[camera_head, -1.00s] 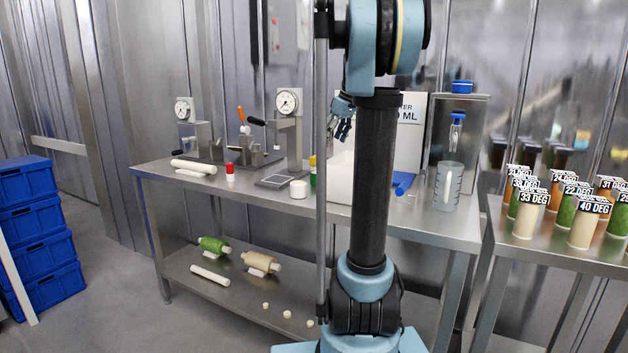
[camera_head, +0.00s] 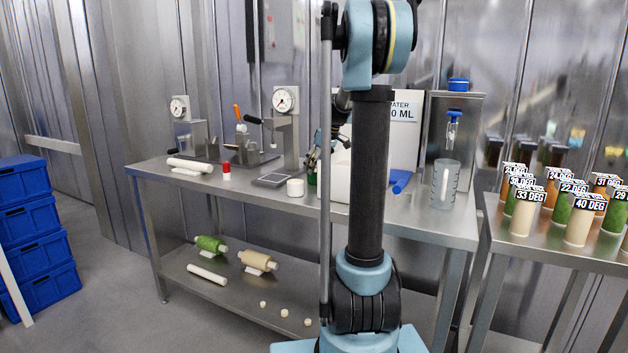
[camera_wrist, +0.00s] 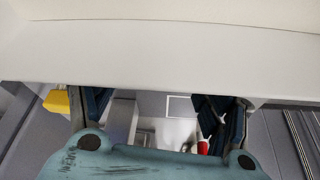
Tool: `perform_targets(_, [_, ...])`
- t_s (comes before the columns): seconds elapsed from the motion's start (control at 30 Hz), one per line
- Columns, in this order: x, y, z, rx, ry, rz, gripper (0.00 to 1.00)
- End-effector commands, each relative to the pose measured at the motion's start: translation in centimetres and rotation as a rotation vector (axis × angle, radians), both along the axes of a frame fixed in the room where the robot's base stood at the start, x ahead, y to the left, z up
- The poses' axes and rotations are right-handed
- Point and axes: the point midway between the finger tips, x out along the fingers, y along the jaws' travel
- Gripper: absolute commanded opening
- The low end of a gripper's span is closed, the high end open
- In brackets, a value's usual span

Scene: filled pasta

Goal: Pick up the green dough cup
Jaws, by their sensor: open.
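Several cups with green contents stand among labelled cups on the right table, including a green cup (camera_head: 561,210) under a "22 DEG" label and another green cup (camera_head: 614,219) at the right edge. I cannot tell which one is the green dough cup. My gripper (camera_head: 315,153) is over the middle bench, partly hidden behind my column, well left of these cups. In the wrist view my gripper (camera_wrist: 165,112) is open, with its dark fingers apart and nothing between them. No green cup shows in the wrist view.
The middle bench (camera_head: 425,222) holds two dial presses, a white cup (camera_head: 295,188), a red-capped bottle (camera_head: 226,172), a blue-topped dispenser and a measuring jug (camera_head: 445,187). Dough rolls lie on its lower shelf. Blue crates (camera_head: 35,228) stand at left. The right table's cups stand close together.

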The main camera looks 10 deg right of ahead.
Motion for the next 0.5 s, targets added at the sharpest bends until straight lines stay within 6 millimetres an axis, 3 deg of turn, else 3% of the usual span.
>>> perform_targets(0.2, [0.8,0.5,-2.6,0.000,0.000,0.001,0.72])
perform_targets(0.5, [1.0,0.7,-3.1,0.000,0.000,0.000,0.72])
